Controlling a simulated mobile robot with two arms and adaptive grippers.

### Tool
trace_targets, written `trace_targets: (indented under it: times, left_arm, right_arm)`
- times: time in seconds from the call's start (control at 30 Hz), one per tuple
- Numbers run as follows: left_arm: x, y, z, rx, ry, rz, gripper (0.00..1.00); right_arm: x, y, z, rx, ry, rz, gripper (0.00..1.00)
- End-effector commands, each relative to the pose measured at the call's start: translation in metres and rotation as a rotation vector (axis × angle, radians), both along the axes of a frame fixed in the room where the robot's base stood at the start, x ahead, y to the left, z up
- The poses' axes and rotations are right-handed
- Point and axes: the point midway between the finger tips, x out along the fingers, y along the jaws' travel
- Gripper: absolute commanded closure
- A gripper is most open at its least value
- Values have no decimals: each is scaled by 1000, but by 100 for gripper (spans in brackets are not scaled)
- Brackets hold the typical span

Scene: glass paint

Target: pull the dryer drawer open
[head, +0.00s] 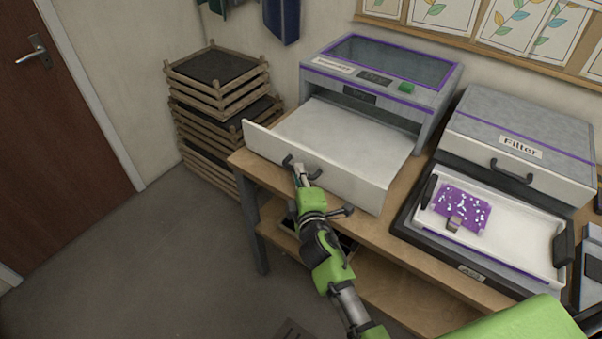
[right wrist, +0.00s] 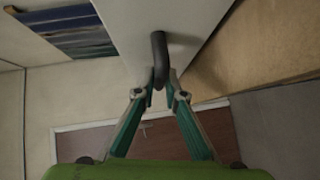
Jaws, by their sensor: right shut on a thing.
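The dryer (head: 385,75) is a grey box with purple trim and a dark window, standing on the wooden table against the wall. Its white drawer (head: 350,140) is pulled out well to the front, and its inside looks empty. The drawer's dark handle (head: 300,166) is on the front panel. My right gripper (head: 301,172) is at this handle, shut on it. In the right wrist view, both fingertips close around the dark handle (right wrist: 159,60) below the white panel (right wrist: 150,22). My left gripper is not in view.
A filter box (head: 525,135) stands right of the dryer. In front of it is a white tray (head: 520,235) with a purple speckled piece (head: 460,208). Stacked wooden racks (head: 215,95) stand on the left. The floor (head: 150,260) before the door (head: 50,130) is clear.

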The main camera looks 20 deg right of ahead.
Motion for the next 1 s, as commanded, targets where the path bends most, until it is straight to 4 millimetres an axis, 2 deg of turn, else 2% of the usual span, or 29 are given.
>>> trace_targets:
  times: [0.17, 0.47, 0.5, 0.57, 0.87, 1.0]
  left_arm:
    - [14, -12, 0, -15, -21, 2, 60]
    - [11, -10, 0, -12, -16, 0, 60]
    - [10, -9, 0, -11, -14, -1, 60]
    - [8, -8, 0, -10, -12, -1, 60]
    - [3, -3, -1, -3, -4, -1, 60]
    - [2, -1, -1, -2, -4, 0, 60]
  right_arm:
    - [-2, 3, 0, 2, 0, 0, 100]
    - [-2, 3, 0, 2, -1, 1, 100]
    - [-2, 3, 0, 2, -1, 1, 87]
    - [-2, 3, 0, 2, -1, 1, 72]
    - [-2, 3, 1, 1, -1, 0, 72]
    - [-8, 4, 0, 1, 1, 1, 72]
